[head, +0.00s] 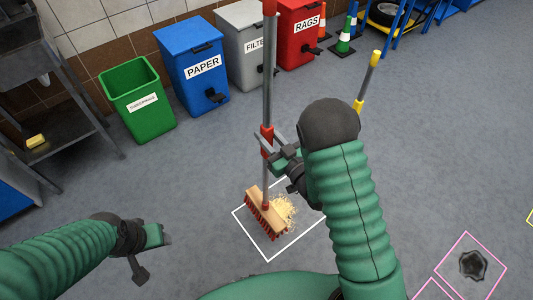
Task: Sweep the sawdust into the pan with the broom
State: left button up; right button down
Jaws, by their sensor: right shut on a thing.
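The broom (266,100) stands nearly upright, with a grey and red handle and a wooden head with red bristles (264,212). My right gripper (266,143) is shut on its handle, above the head. The pale sawdust (287,210) lies in a small pile against the right side of the broom head, inside a white floor outline. A grey pole with a yellow grip (367,80) rises behind my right arm. Its lower end is hidden, so I cannot tell if it is the pan's handle. My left gripper (167,237) is low at the left, away from the broom; its finger gap is unclear.
Green (140,125), blue (180,80), grey (245,75) and red (293,50) bins stand along the wall. A dark bench (70,125) is at the left. A dark stain (473,264) lies in a pink outline at lower right. The middle floor is clear.

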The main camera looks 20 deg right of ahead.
jog(key=shift+w+a+f+n+y+b, duration=0.15)
jog(key=shift+f+b, duration=0.1)
jog(key=shift+f, duration=0.2)
jog(key=shift+w+f+n+y+b, duration=0.1)
jog(key=shift+f+n+y+b, duration=0.1)
jog(key=shift+f, duration=0.25)
notch_tip(320, 180, down, 4)
jog(key=b, duration=0.3)
jog(key=shift+f, duration=0.15)
jog(key=shift+f+b, duration=0.35)
jog(key=shift+b, duration=0.15)
pick_arm(q)
jog(key=s+x, duration=0.1)
jog(key=x, duration=0.5)
jog(key=shift+s+f, duration=0.2)
jog(key=shift+f, duration=0.05)
pick_arm(e)
jog(key=shift+r, duration=0.1)
pick_arm(q)
jog(key=shift+a, duration=0.1)
